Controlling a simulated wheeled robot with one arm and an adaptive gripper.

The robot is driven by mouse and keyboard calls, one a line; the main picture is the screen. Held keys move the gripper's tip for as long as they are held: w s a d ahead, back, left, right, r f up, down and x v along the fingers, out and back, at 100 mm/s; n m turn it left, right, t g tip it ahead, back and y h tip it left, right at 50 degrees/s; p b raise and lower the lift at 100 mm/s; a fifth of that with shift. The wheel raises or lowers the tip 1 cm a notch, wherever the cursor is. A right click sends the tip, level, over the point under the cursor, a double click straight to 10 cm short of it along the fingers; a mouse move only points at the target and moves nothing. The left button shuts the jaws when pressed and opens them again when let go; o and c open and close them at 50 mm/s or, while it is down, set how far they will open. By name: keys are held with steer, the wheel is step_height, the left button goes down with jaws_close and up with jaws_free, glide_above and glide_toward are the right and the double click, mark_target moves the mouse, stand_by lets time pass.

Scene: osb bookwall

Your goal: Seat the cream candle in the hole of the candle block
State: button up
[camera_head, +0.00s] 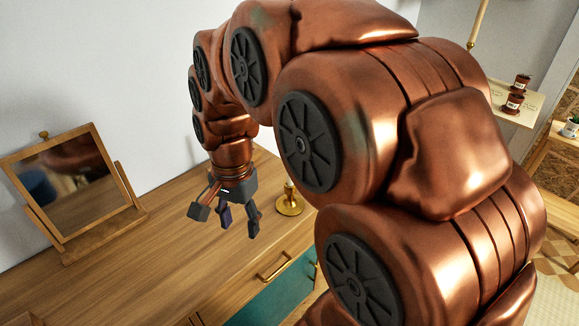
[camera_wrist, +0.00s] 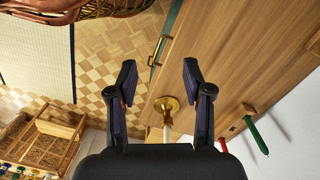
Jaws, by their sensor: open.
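The cream candle (camera_wrist: 167,133) stands in a round brass holder (camera_wrist: 167,103) on the wooden dresser top; my gripper's body hides part of it in the wrist view. In the head view the brass holder (camera_head: 289,206) is just right of my gripper, its upper part partly cut off by my arm. A wooden block (camera_wrist: 238,120) with a green candle (camera_wrist: 256,136) and a red candle (camera_wrist: 223,145) shows right of the holder in the wrist view; I cannot make out its hole. My gripper (camera_head: 226,218) is open and empty above the dresser, fingers spread (camera_wrist: 160,78).
A framed tilting mirror (camera_head: 75,185) stands on the dresser at the left. Dresser top (camera_head: 140,245) between mirror and gripper is clear.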

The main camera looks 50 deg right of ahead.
steer(key=w+d+r+m, duration=0.1)
steer(key=w+d+m, duration=0.2)
steer(key=d+m, duration=0.4)
steer(key=w+d+r+m+t+p, duration=0.1)
steer(key=w+d+m, duration=0.2)
steer(key=d+m, duration=0.4)
steer(key=w+d+r+m+t+p, duration=0.1)
steer(key=w+d+m, duration=0.3)
steer(key=d+m, duration=0.4)
steer(key=shift+d+r+h, duration=0.15)
steer(key=shift+d+h, duration=0.15)
steer(key=shift+d, duration=1.35)
steer(key=shift+d+f, duration=0.1)
steer(key=shift+f, duration=0.1)
step_height(320, 180, down, 7)
steer(key=w+p, duration=0.1)
steer(key=p, duration=0.2)
steer(key=shift+w+d+f, duration=0.1)
steer(key=shift+c, duration=0.3)
jaws_close()
